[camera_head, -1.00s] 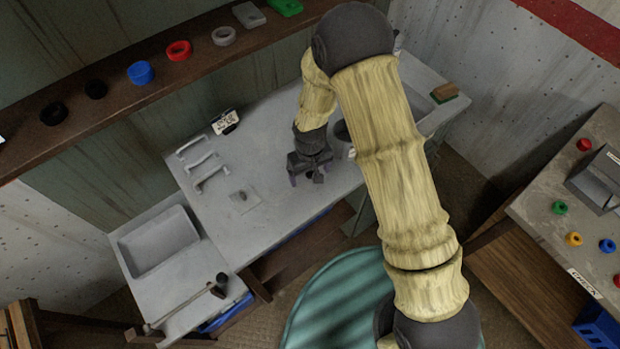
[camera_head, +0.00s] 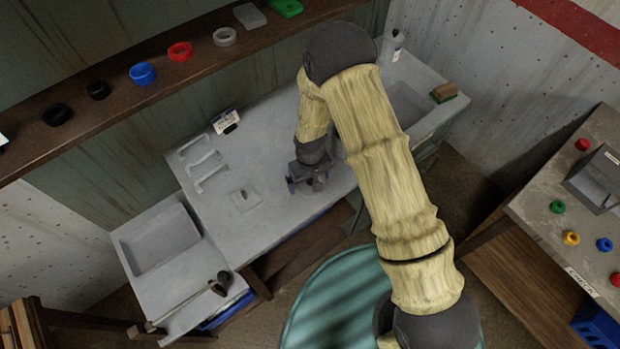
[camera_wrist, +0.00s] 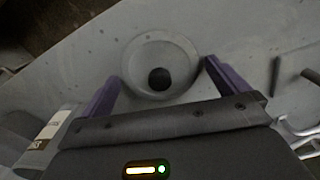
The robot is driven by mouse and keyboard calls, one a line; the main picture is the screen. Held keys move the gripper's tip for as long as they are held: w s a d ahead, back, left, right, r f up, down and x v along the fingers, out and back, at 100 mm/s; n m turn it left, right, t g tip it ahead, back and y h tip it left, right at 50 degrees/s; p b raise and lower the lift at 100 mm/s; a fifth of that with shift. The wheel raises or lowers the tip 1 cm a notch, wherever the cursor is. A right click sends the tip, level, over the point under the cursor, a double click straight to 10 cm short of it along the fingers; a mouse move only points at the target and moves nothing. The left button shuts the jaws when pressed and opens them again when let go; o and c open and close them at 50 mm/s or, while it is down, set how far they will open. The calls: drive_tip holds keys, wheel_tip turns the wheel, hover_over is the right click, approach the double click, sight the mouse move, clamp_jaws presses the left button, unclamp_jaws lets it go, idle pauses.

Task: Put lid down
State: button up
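A round grey lid (camera_wrist: 140,50) with a dark round knob (camera_wrist: 159,79) shows in the wrist view, lying against the grey worktop (camera_wrist: 235,35). My gripper (camera_wrist: 163,76) has its two purple fingers spread wide on either side of the lid, and neither finger touches the knob. In the head view my gripper (camera_head: 307,184) points down low over the middle of the worktop. There the lid is mostly hidden under the gripper, and I cannot tell its exact contact with the surface.
White rail-like handles (camera_head: 205,170) and a small plate (camera_head: 245,200) are on the worktop to the left. A labelled card (camera_head: 226,121) stands at the back. A sink basin (camera_head: 160,240) is at lower left. A shelf with coloured rings (camera_head: 142,73) runs above.

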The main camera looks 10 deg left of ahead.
sight(310, 180)
drive_tip(key=shift+r, duration=0.15)
wheel_tip(310, 180, up, 12)
drive_tip(key=b, duration=0.3)
idle(0.4)
idle(0.5)
drive_tip(key=d+r+m+t, duration=0.1)
drive_tip(key=d+r+m, duration=0.1)
drive_tip(key=d+r, duration=0.35)
drive_tip(key=d+r+m, duration=0.2)
drive_tip(key=d+r, duration=0.1)
drive_tip(key=d, duration=0.6)
drive_tip(key=s+d+r+m, duration=0.1)
drive_tip(key=s+d+r, duration=0.1)
drive_tip(key=d, duration=0.3)
drive_tip(key=s+d+r+m+t, duration=0.1)
drive_tip(key=s+d+r+m, duration=0.1)
drive_tip(key=s+d, duration=0.3)
drive_tip(key=shift+s+d+r+m+t, duration=0.2)
drive_tip(key=shift+d+r+m+t, duration=0.1)
drive_tip(key=shift+d, duration=0.35)
